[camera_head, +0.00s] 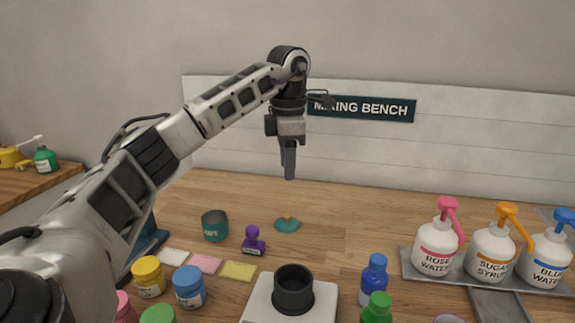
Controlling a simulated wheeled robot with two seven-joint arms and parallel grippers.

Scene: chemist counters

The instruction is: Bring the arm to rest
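My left arm (150,150) comes in from the left and reaches up over the bench. Its wrist bends down, and my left gripper (289,175) points straight down in the air in front of the back panel. The fingers overlap in this view and look like one narrow dark piece, so the gap between them cannot be judged. I see no object held at the fingertips. My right gripper is out of view.
A white block with a black cup (293,289) stands at front centre. Teal cup (215,225), purple stamp-like item (253,241) and several jars (189,287) are left. Blue bottle (374,277) and pump-bottle tray (410,265) are right. The back-centre bench is clear.

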